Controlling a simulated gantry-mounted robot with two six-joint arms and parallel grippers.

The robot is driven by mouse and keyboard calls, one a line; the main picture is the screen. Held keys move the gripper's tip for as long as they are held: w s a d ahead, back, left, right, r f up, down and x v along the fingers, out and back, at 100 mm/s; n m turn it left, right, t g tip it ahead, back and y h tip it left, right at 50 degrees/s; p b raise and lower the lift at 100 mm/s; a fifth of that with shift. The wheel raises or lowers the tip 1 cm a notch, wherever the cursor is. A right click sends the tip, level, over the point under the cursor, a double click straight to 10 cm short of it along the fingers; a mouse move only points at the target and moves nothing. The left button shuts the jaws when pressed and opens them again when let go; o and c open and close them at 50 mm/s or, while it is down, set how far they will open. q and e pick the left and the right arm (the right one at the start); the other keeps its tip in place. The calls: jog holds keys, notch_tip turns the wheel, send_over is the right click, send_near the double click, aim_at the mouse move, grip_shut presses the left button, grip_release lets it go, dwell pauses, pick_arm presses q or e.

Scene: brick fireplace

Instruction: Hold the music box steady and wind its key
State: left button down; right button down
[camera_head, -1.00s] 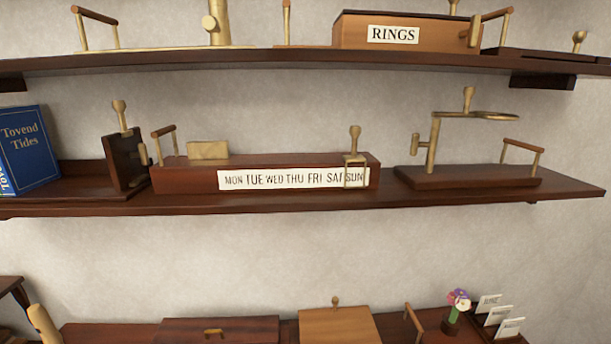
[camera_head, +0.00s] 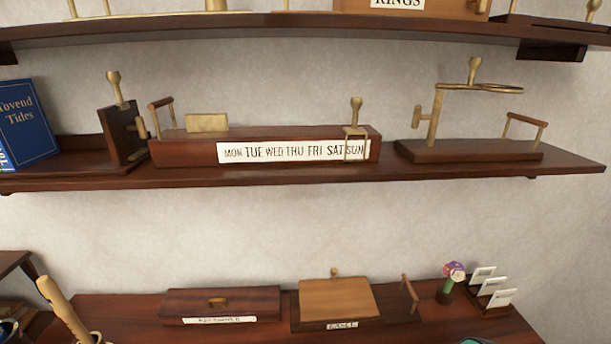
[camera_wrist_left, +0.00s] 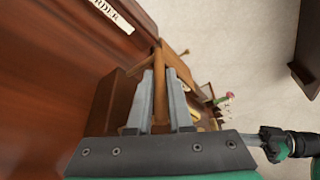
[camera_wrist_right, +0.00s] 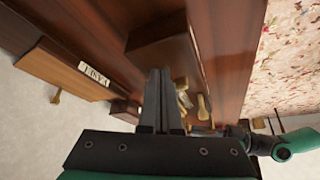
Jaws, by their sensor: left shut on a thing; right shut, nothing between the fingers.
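I cannot pick out the music box or its key for certain. My left gripper (camera_wrist_left: 160,74) is shut on a narrow brown wooden piece (camera_wrist_left: 160,98), which stands between its fingers in the left wrist view. What that piece belongs to is unclear. My right gripper (camera_wrist_right: 160,74) is shut and empty in the right wrist view. Ahead of it is a dark brown wooden block (camera_wrist_right: 163,50), with small brass parts (camera_wrist_right: 203,107) to the right of the fingers. Neither gripper shows in the head view.
In the head view, a shelf holds a weekday box (camera_head: 190,150), a brass stand (camera_head: 470,150) and a blue book (camera_head: 27,125). The lower surface holds a dark lidded box (camera_head: 220,302), a tan-panelled stand labelled EASEL (camera_head: 335,300), a flower (camera_head: 453,272) and a card holder (camera_head: 490,290).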

jog(key=shift+s+a, duration=0.3)
jog(key=shift+s, duration=0.55)
jog(key=shift+s+a, duration=0.3)
jog(key=shift+s, duration=0.05)
jog(key=shift+s+a, duration=0.1)
jog(key=shift+s+d, duration=0.3)
jog(key=shift+s, duration=0.1)
jog(key=shift+g, duration=0.3)
jog(key=w+d+r, duration=0.2)
jog(key=w+r, duration=0.2)
jog(key=r, duration=0.3)
notch_tip(320, 180, down, 7)
dwell(0.3)
